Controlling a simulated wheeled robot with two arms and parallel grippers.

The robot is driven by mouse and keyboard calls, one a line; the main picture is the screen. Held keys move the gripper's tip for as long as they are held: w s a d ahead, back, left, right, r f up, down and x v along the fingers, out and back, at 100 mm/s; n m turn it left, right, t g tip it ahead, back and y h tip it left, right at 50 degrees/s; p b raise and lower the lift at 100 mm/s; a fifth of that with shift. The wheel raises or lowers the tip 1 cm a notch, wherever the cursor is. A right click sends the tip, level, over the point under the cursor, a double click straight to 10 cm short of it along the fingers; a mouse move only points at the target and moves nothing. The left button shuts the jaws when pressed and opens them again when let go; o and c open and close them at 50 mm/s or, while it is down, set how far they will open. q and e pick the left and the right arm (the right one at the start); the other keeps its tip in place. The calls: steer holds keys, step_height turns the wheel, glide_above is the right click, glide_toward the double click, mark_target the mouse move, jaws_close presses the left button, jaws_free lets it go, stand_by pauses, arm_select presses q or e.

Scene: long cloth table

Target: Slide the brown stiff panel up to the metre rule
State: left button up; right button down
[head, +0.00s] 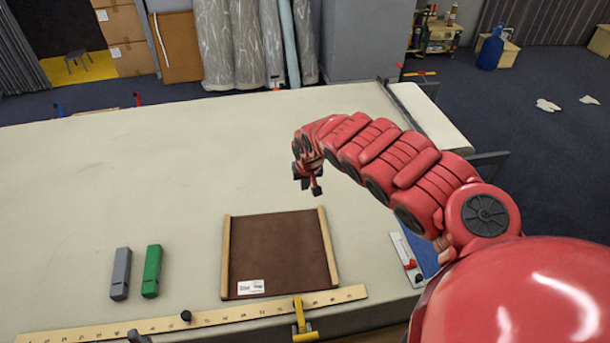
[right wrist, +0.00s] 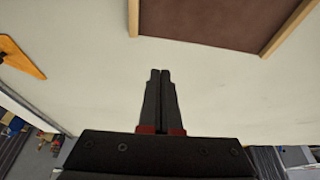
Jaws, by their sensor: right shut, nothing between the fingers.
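The brown stiff panel (head: 278,250) lies flat on the table, with pale wooden strips along its left and right edges and a white label at its near left corner. The metre rule (head: 215,315) lies along the table's near edge. The panel's near edge is close to the rule, with a narrow gap at the left; contact at the right is unclear. My right gripper (head: 309,187) is beyond the panel's far edge, apart from it. In the right wrist view its fingers (right wrist: 160,72) are shut and empty, with the panel (right wrist: 215,15) ahead. My left gripper is not in view.
A grey block (head: 121,273) and a green block (head: 151,270) lie left of the panel. A yellow clamp (head: 302,320) sits at the rule. A blue item (head: 422,250) lies at the right edge. The table's far left is clear.

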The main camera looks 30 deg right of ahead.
steer(key=shift+s+a+r, duration=0.15)
steer(key=shift+s+r, duration=0.1)
steer(key=shift+r, duration=0.3)
